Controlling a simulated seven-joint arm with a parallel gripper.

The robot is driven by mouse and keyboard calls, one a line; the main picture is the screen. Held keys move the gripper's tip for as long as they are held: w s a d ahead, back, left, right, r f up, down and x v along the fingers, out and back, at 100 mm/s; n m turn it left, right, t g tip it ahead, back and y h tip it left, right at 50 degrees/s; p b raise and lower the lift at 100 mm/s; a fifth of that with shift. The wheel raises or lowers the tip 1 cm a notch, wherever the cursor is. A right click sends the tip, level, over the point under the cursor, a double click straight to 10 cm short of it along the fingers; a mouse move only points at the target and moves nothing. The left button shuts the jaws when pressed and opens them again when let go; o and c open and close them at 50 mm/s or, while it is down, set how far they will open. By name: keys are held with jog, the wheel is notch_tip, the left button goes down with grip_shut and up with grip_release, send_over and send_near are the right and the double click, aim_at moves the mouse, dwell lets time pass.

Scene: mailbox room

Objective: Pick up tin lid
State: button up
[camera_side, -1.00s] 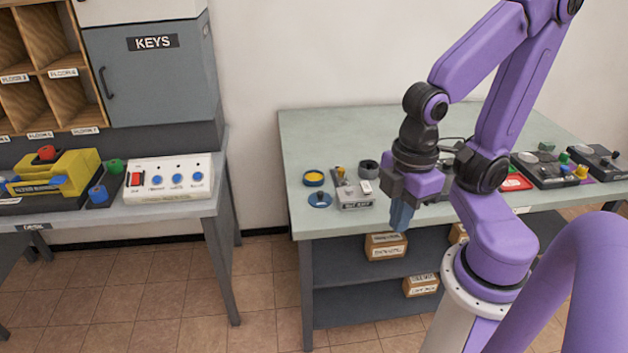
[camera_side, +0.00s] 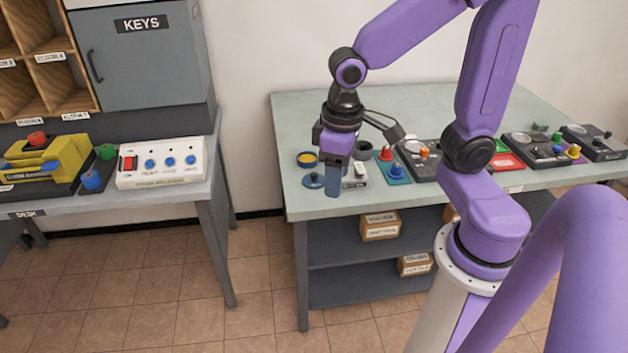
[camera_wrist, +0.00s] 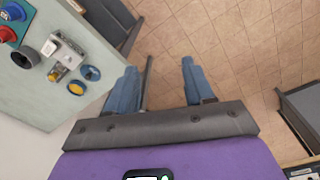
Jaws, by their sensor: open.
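The tin lid, a small blue disc with a knob (camera_side: 313,181), lies on the green table near its front left. It also shows in the wrist view (camera_wrist: 91,73), left of the left finger. Just behind it stands an open round tin with yellow contents (camera_side: 307,158), also in the wrist view (camera_wrist: 76,88). My gripper (camera_side: 333,190) hangs with its blue fingers pointing down, just right of the lid in the side view.
A grey switch box (camera_wrist: 66,54) sits beside the lid, partly hidden by my gripper in the side view. A dark round cup (camera_wrist: 25,57) and red and blue knobs on coloured plates (camera_side: 393,172) stand nearby. The table's front edge (camera_side: 400,208) is close.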

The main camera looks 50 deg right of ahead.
jog(key=w+d+f+m, duration=0.1)
jog(key=w+d+m, duration=0.2)
jog(key=w+m, duration=0.5)
jog(key=m+h, duration=0.2)
jog(key=m, duration=1.2)
send_over(314, 174)
jog(key=shift+g, duration=0.3)
jog(key=f, duration=1.6)
jog(key=shift+s+a+f, duration=0.1)
jog(key=shift+a+f, duration=0.15)
jog(key=shift+d+f, duration=0.2)
jog(key=shift+f, duration=2.7)
grip_shut()
